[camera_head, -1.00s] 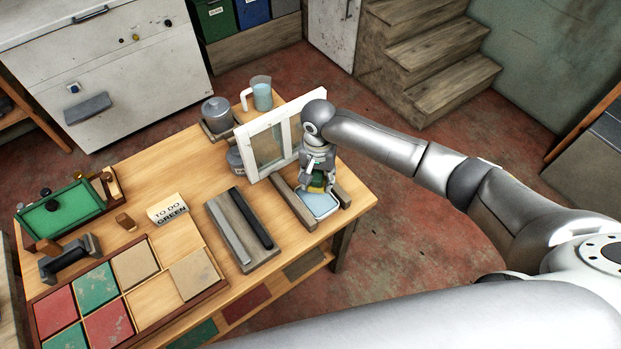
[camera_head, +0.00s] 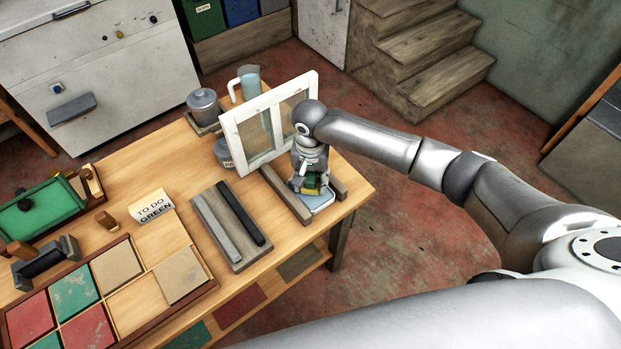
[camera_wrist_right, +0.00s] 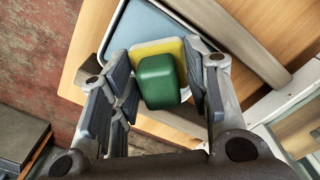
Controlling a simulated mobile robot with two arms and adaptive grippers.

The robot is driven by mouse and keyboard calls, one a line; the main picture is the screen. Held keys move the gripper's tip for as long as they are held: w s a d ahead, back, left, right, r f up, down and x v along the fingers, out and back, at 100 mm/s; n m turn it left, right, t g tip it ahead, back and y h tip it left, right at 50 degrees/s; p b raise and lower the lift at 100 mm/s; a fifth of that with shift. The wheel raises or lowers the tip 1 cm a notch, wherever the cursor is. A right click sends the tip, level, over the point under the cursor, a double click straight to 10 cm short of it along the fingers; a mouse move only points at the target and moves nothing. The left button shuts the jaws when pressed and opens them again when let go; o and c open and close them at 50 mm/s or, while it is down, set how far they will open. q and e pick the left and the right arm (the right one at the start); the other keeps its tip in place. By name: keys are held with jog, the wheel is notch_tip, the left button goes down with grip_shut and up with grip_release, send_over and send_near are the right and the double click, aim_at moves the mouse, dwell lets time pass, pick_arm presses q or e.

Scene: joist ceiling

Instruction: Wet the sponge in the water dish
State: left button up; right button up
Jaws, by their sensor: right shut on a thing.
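My right gripper (camera_head: 310,186) is shut on the sponge, a yellow block with a green top. The sponge (camera_head: 313,182) shows between the fingers, and its green top (camera_wrist_right: 158,82) faces the right wrist camera. The water dish (camera_head: 322,203) is a shallow white-rimmed tray with a pale blue inside, between two wooden rails near the table's right end. The wrist view shows its blue inside (camera_wrist_right: 150,27) just beyond the sponge. The sponge is over or in the dish; I cannot tell whether it touches the water. My left gripper is not in view.
A white window frame (camera_head: 243,146) stands just behind the dish. Wooden rails (camera_head: 285,196) flank the dish. To the left are a board with two bars (camera_head: 229,228), a TO DO GREEN sign (camera_head: 152,210) and a panel of coloured tiles (camera_head: 121,310).

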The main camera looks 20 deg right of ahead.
aim_at(310, 177)
dwell(0.3)
jog(key=shift+f, duration=0.6)
dwell(0.5)
jog(key=shift+f+p, duration=0.1)
jog(key=shift+p, duration=0.25)
dwell(2.2)
notch_tip(310, 177, up, 7)
jog(key=p, duration=0.8)
jog(key=shift+p, duration=0.4)
dwell(0.4)
